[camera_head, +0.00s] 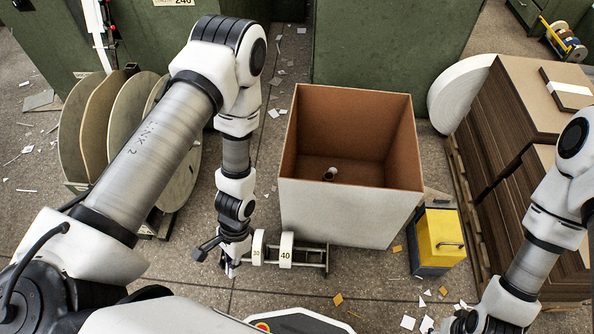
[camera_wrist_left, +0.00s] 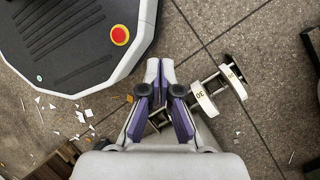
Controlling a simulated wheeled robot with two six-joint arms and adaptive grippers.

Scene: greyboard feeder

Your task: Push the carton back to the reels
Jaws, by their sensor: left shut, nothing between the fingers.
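The carton (camera_head: 352,205) is a large open-topped box, white outside and brown inside, upright on the floor in the middle of the head view. A small pale roll lies at its bottom. The reels (camera_head: 75,135) are large upright discs on a stand to the left, partly hidden by my left arm. My left gripper (camera_head: 231,270) hangs to the left of the carton, low by a small rack, apart from the carton. In the left wrist view its fingers (camera_wrist_left: 160,70) are shut and empty. My right gripper (camera_head: 472,322) is at the bottom right, mostly cut off.
The rack (camera_head: 313,257) with plates marked 30 and 40 stands before the carton. A yellow-topped bin (camera_head: 440,235) is right of it. Stacked brown boards (camera_head: 500,125) fill the right, green cabinets (camera_head: 390,45) the back. Paper scraps litter the floor; floor between reels and carton is open.

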